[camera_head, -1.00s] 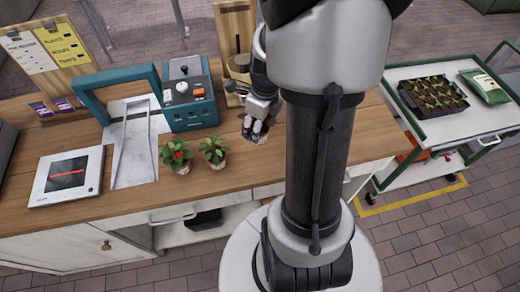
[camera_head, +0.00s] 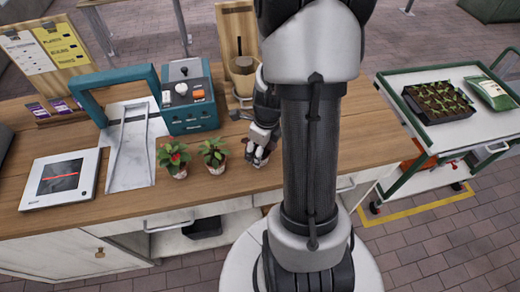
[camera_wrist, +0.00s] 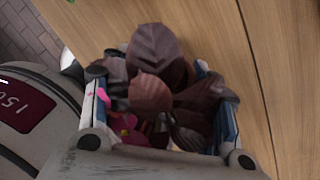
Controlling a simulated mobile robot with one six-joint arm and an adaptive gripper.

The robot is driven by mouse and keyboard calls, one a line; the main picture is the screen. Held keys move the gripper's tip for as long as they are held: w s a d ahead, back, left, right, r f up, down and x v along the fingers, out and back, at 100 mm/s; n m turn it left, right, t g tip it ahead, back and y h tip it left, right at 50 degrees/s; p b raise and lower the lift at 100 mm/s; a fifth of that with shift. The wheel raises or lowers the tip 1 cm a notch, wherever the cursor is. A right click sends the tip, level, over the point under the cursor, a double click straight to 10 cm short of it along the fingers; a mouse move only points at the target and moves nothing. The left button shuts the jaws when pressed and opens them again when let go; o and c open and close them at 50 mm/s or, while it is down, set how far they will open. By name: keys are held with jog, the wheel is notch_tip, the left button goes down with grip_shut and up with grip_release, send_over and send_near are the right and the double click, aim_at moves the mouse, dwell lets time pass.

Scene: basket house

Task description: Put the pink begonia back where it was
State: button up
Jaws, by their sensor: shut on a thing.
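The pink begonia (camera_wrist: 152,92) has dark purple-brown leaves and small pink flowers, and fills the space between my fingers in the wrist view. My gripper (camera_wrist: 160,125) is shut on it; it also shows in the head view (camera_head: 258,156), low over the wooden counter and right of two potted plants. The begonia's pot is hidden, and I cannot tell whether it touches the counter. The red-flowered plant (camera_head: 173,158) and a second green plant (camera_head: 214,154) stand upright side by side on the counter (camera_head: 215,188).
A teal machine (camera_head: 189,97) and a metal chute under a teal arch (camera_head: 130,150) stand behind and left of the plants. A scale (camera_head: 60,178) lies at left. A cart (camera_head: 470,128) with a seedling tray (camera_head: 438,102) stands at right. The counter's front strip is clear.

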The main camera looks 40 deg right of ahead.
jog(key=shift+f, duration=0.2)
jog(key=o, duration=1.2)
jog(key=shift+c, duration=0.2)
jog(key=shift+r, duration=0.15)
notch_tip(320, 180, up, 12)
jog(key=s+p, duration=0.1)
jog(key=p, duration=0.3)
jog(key=shift+s+d+p, duration=0.15)
jog(key=shift+s+p, duration=0.05)
jog(key=shift+p, duration=0.1)
jog(key=a+r+n+t+b, duration=0.2)
jog(key=a+r+n, duration=1)
jog(key=n, duration=0.5)
jog(key=s+a+r+n+t+b, duration=0.1)
jog(key=s+a+r+n, duration=0.1)
jog(key=s+a+n, duration=0.6)
jog(key=n, duration=0.7)
jog(key=shift+a+n, duration=0.3)
jog(key=shift+n, duration=0.1)
